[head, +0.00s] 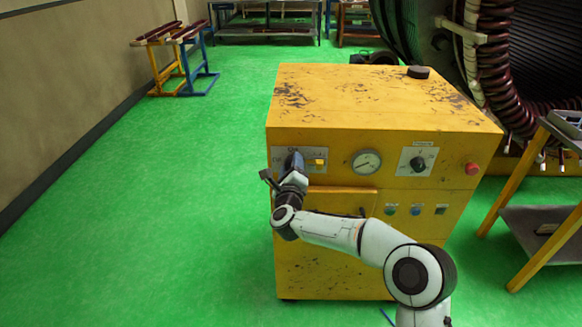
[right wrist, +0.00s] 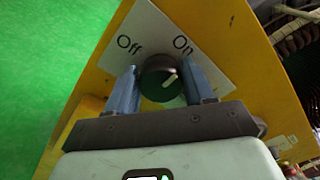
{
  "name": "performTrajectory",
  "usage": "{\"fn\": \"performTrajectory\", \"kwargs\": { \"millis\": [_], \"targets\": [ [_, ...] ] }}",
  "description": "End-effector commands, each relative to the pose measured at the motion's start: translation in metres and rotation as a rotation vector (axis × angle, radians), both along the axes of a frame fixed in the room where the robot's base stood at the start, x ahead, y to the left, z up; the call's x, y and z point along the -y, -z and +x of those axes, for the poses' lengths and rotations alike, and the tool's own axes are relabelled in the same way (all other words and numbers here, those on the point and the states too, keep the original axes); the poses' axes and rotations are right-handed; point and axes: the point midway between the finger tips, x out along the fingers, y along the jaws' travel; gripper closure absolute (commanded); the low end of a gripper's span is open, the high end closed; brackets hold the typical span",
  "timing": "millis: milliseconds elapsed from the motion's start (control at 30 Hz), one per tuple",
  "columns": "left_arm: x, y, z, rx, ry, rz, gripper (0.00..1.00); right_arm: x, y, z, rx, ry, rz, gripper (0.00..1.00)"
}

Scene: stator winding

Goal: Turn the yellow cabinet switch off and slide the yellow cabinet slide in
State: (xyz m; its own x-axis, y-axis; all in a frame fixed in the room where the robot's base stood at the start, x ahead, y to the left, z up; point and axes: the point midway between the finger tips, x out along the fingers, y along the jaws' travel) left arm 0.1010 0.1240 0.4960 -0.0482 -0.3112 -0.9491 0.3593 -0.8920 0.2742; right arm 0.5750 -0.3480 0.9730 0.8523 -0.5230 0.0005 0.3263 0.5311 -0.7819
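The yellow cabinet (head: 385,115) stands on the green floor. Its switch (right wrist: 158,78) is a dark round knob on a pale plate marked Off and On; its white mark points roughly towards On. My right gripper (head: 292,162) is at the switch. In the right wrist view, its two blue-grey fingers (right wrist: 160,85) stand on either side of the knob, close to it; firm contact is not clear. A yellow panel (head: 345,195) below the switch juts out from the front and looks like the slide; my right arm partly covers it. My left gripper is out of view.
A gauge (head: 367,162), a second knob (head: 418,163), a yellow tab (head: 320,162) and a red button (head: 472,168) are on the cabinet front. A metal-shelved stand (head: 540,222) is at the right.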

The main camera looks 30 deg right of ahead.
Motion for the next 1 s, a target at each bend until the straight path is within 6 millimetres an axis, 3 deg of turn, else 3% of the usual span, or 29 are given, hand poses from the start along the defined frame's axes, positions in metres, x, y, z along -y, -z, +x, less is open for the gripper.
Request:
{"fn": "performTrajectory", "kwargs": {
  "millis": [467,1000],
  "targets": [
    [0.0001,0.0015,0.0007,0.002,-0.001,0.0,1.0,-0.0011,0.0009,0.0001,-0.039,-0.002,-0.062,0.77],
    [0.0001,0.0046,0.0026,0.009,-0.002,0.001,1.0,-0.0024,0.0023,0.0004,-0.275,-0.002,-0.449,0.77]
  ]
}}
